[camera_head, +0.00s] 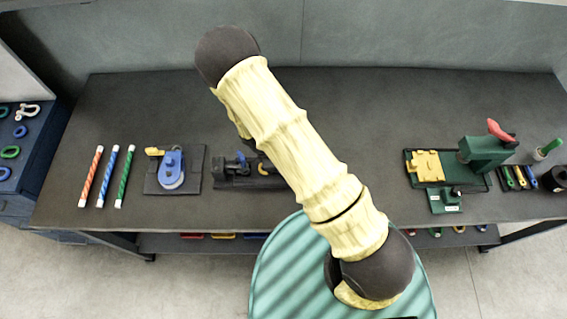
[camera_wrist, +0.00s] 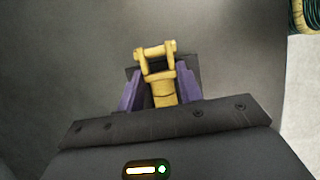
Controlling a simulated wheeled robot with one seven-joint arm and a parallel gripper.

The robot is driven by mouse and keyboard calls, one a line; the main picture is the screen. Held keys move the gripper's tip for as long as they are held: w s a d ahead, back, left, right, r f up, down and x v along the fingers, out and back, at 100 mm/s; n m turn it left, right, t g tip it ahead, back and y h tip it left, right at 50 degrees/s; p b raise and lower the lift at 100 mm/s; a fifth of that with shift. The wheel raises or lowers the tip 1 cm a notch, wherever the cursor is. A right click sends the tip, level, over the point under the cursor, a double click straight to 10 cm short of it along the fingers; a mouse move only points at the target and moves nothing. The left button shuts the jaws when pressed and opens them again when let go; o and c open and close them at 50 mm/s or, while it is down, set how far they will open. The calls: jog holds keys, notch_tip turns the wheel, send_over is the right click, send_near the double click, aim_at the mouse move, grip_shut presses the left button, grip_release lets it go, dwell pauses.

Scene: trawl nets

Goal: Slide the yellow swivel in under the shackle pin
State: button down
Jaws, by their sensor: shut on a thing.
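The yellow swivel (camera_wrist: 163,93) is between the purple fingers of my gripper (camera_wrist: 160,88) in the wrist view. My gripper is shut on it. Its far end is a yellow forked part with a crossbar (camera_wrist: 157,51), pointing away from my gripper. A dark block (camera_wrist: 190,64) lies just behind the fork; I cannot tell whether they touch. I cannot make out the shackle pin for certain. In the head view my arm hides my gripper and the swivel, and covers part of a black fixture (camera_head: 232,181) at the bench's middle.
On the bench (camera_head: 330,110), a blue pulley-like part (camera_head: 172,168) on a dark plate and several striped sticks (camera_head: 108,176) stand left. A green vise-like fixture (camera_head: 487,152) with a yellow block (camera_head: 426,166) stands right. A white shackle (camera_head: 28,111) lies in the far-left tray.

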jog(key=c, duration=0.9)
grip_release()
jog(key=b+v, duration=0.1)
jog(key=v, duration=0.2)
jog(key=shift+f+b, duration=0.1)
jog(key=shift+b, duration=0.25)
jog(key=b+v, duration=0.4)
jog(key=v, duration=1)
jog(key=shift+r, duration=0.35)
